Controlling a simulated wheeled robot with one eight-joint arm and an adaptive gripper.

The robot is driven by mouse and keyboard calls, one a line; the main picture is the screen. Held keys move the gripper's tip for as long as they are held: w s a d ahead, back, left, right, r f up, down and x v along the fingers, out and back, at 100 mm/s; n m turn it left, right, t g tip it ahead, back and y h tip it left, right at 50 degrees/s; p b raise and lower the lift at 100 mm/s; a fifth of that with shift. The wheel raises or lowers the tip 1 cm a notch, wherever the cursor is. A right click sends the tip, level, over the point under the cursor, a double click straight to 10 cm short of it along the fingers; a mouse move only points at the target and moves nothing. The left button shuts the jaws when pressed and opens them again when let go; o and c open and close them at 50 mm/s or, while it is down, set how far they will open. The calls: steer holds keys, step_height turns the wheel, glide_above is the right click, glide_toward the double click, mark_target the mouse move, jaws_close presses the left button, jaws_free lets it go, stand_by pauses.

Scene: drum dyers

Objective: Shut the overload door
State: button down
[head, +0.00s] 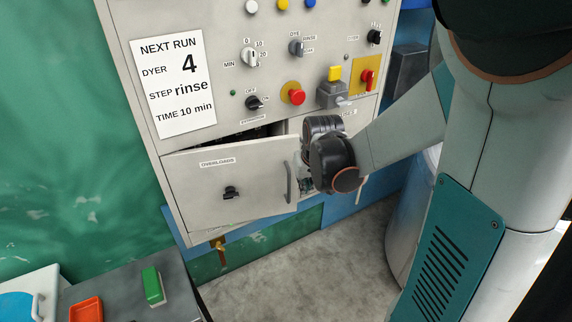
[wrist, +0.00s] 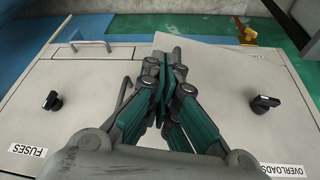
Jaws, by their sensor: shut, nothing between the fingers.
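The overload door (head: 200,192), labelled OVERLOADS, stands ajar on the lower left of the grey control cabinet. Its right side, with an upright handle (head: 289,182), is swung outward, and a dark gap shows along its top edge. In the wrist view the overload door (wrist: 225,95) is on the right, upside down, with a black knob (wrist: 264,103). My gripper (wrist: 168,62) is shut and empty, close to the door's free edge. I cannot tell whether it touches the door. In the head view my wrist hides most of the gripper.
The FUSES door (wrist: 85,85) lies left of my gripper in the wrist view. Switches and a red button (head: 297,96) project from the panel above. A dark table with a green block (head: 153,287) and an orange tray (head: 87,309) stands lower left. Bare floor (head: 290,270) lies below.

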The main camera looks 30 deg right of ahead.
steer(key=w+d+f+b, duration=0.1)
steer(key=w+f, duration=0.2)
steer(key=w, duration=0.2)
steer(key=shift+b, duration=0.35)
steer(key=shift+d, duration=0.1)
